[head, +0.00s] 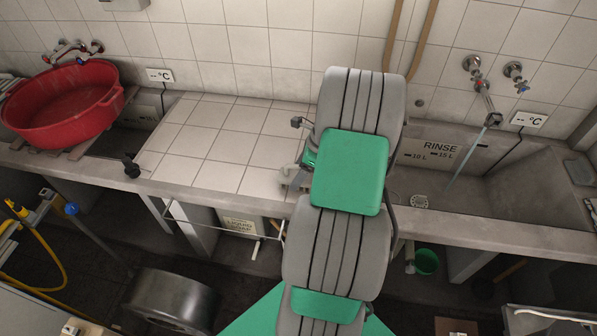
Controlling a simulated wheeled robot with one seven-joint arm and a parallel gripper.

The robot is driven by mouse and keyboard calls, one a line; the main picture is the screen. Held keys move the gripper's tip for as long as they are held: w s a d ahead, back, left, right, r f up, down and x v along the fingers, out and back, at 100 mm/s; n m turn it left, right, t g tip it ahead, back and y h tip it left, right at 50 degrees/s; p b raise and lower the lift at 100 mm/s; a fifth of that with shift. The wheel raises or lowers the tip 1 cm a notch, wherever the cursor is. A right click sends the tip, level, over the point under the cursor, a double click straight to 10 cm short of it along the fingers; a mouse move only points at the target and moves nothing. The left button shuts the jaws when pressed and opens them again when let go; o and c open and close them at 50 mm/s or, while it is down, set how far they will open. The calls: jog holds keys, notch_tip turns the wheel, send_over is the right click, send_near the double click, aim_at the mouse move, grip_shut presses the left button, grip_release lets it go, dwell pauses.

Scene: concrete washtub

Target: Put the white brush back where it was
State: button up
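My arm of grey and green links stands across the middle of the head view and hides part of the tiled counter (215,145) and of the rinse basin's left side. My gripper is mostly hidden behind the arm. A small pale grey shape (290,178) shows at the arm's left edge, over the front of the counter; I cannot tell whether it is part of my gripper or the white brush. I cannot make out the white brush for certain anywhere. Whether my gripper is open or shut does not show.
A red tub (65,100) sits at the left end. The rinse basin (545,178) on the right has a tap (492,118) over it. A black fitting (131,167) stands on the counter's front edge. Below are a metal drum (172,300) and a green bucket (427,262).

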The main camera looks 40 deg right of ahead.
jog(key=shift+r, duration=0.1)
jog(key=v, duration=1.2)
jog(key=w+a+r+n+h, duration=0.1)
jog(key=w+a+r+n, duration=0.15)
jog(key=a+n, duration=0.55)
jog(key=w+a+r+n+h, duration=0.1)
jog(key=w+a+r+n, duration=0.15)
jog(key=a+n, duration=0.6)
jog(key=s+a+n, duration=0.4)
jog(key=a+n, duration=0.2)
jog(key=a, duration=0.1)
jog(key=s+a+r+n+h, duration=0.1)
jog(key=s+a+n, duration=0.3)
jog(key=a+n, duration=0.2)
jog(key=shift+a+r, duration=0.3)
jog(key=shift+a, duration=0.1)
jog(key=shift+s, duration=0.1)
